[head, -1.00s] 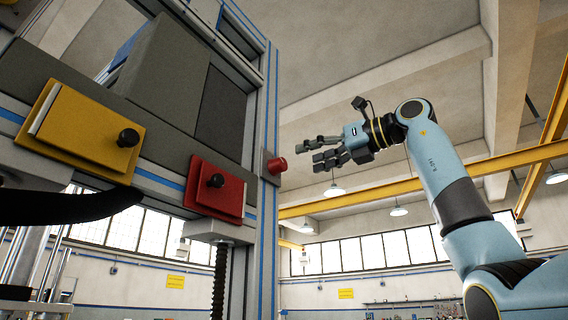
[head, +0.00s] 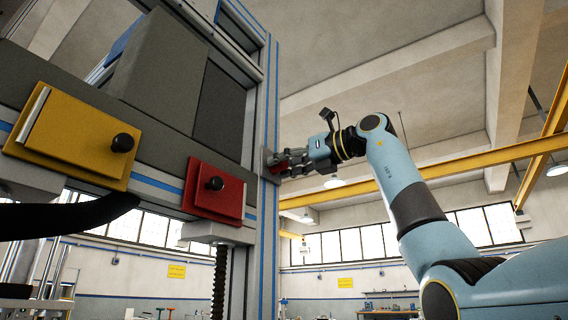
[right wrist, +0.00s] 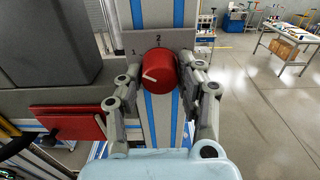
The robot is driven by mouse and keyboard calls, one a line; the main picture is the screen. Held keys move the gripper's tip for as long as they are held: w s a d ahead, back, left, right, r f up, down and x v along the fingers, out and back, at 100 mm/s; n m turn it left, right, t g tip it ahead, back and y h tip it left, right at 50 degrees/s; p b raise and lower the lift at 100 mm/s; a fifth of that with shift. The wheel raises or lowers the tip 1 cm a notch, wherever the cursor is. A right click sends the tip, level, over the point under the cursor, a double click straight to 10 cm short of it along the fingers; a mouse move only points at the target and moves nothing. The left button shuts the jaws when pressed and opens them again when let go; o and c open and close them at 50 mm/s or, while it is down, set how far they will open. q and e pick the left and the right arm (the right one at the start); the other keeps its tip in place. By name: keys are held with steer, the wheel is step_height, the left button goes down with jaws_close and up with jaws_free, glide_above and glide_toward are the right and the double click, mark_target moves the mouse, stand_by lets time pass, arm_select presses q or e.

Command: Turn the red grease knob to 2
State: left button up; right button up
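The red grease knob (right wrist: 160,72) is a round red cylinder on a grey plate (right wrist: 185,40) on the machine's upright. Its white pointer line points to the left and slightly up, on the side of the printed 1. The printed 2 is above the knob. In the head view the knob (head: 277,165) is partly hidden by my right gripper (head: 284,163). In the right wrist view my right gripper (right wrist: 166,68) has its fingers on both sides of the knob, apparently with small gaps. My left gripper is not in view.
A red panel (head: 214,190) and a yellow panel (head: 70,135), each with a black knob, are on the machine left of the upright. A dark curved shape (head: 70,218) crosses the lower left. Free air is right of the upright; a workbench (right wrist: 288,45) stands far behind.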

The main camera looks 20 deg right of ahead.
steer(key=c, duration=0.6)
steer(key=shift+r+m, duration=0.1)
steer(key=shift+m, duration=0.3)
steer(key=m+p, duration=0.2)
steer(key=m, duration=0.2)
steer(key=shift+r+m+p, duration=0.1)
steer(key=shift+m+p, duration=0.2)
steer(key=shift+p, duration=0.1)
steer(key=m+p, duration=0.2)
steer(key=m, duration=0.4)
steer(key=shift+p, duration=0.4)
steer(key=shift+m, duration=0.3)
steer(key=o, duration=1.2)
